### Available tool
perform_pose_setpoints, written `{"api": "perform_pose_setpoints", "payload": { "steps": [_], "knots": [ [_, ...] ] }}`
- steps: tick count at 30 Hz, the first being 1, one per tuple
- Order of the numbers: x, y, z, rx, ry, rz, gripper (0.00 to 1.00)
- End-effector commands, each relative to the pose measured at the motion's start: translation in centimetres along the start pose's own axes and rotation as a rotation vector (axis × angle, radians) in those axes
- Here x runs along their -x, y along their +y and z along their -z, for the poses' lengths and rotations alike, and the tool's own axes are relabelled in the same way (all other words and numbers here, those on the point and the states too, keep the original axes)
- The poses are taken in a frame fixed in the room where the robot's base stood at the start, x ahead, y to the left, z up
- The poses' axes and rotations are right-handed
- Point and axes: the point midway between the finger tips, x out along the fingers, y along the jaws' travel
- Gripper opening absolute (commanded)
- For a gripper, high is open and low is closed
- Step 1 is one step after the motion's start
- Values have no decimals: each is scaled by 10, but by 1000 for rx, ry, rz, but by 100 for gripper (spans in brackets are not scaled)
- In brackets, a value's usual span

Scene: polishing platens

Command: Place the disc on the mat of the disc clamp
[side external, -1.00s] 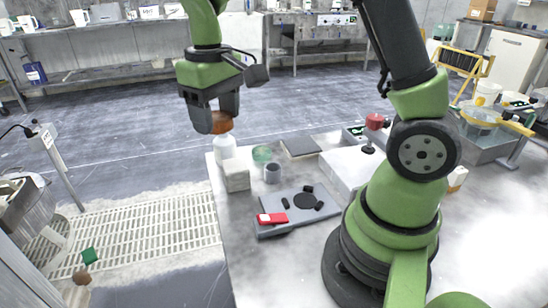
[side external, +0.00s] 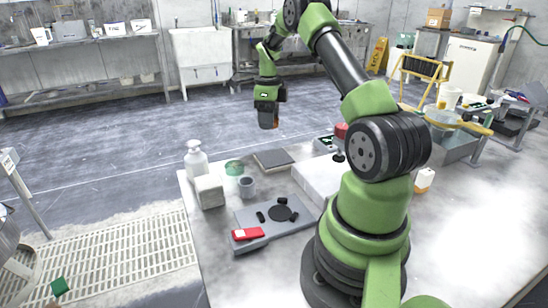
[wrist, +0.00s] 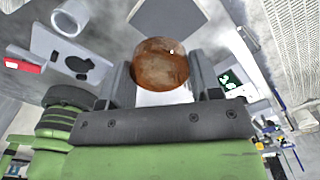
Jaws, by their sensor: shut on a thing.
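A brown, mottled disc (wrist: 160,62) is held between the two fingers of my gripper (wrist: 162,80) in the wrist view. In the side external view my gripper (side external: 268,112) is raised beyond the table's far side, and only a small orange-brown part of the disc (side external: 275,124) shows. The disc clamp is a grey plate (side external: 258,218) on the table with a round black mat (side external: 279,213), several small black jaws around it and a red part (side external: 248,234) at its front left. The mat looks bare. My gripper is well away from the clamp.
A white box (side external: 322,178) stands right of the clamp.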

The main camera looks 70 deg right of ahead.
Motion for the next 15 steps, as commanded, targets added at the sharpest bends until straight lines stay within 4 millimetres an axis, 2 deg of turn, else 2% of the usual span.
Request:
{"api": "perform_pose_setpoints", "payload": {
  "steps": [5, 15],
  "knots": [
    [-5, -11, 11, -144, 0, 0, 32],
    [-10, -11, 12, -153, 1, -2, 32]
  ]
}}
